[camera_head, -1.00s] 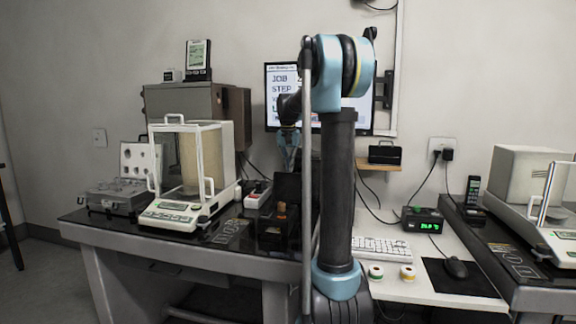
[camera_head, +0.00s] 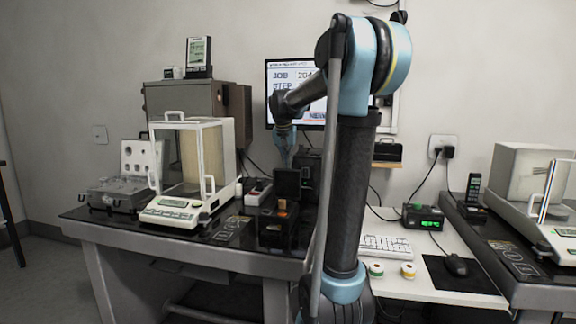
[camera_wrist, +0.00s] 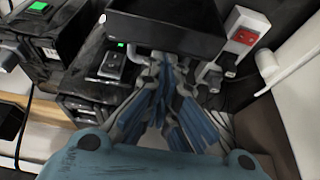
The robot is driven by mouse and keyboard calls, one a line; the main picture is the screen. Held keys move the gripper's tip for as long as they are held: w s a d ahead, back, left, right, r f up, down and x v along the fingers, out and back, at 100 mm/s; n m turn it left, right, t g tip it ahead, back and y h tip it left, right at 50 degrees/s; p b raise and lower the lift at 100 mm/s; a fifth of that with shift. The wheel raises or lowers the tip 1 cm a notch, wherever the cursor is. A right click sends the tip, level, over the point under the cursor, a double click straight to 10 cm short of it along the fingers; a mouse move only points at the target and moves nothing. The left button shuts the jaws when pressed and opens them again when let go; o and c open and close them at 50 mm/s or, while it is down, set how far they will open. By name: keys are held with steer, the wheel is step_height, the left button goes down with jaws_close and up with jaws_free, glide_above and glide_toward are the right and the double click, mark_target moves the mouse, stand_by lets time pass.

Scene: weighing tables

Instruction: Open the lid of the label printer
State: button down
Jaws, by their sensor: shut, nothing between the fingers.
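The label printer (camera_head: 274,230) is a black box on the left table, right of the balance, with an orange part showing inside. Its black lid (camera_head: 287,184) stands raised at the back of the box. In the wrist view, the lid (camera_wrist: 170,28) seems to be the dark panel at top centre, near the fingertips. My gripper (camera_head: 287,163) is behind and above the lid in the head view; in the wrist view its blue fingers (camera_wrist: 163,68) are together and empty. Whether they touch the lid I cannot tell.
The glass-walled balance (camera_head: 178,210) stands left of the printer. A black device (camera_head: 308,170) is behind the printer, with cables nearby. The monitor (camera_head: 284,80) and wall are behind my arm.

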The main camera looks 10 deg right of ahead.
steer(key=shift+s+a+r+t, duration=0.15)
steer(key=shift+s+a+t, duration=0.1)
steer(key=shift+s+t, duration=0.2)
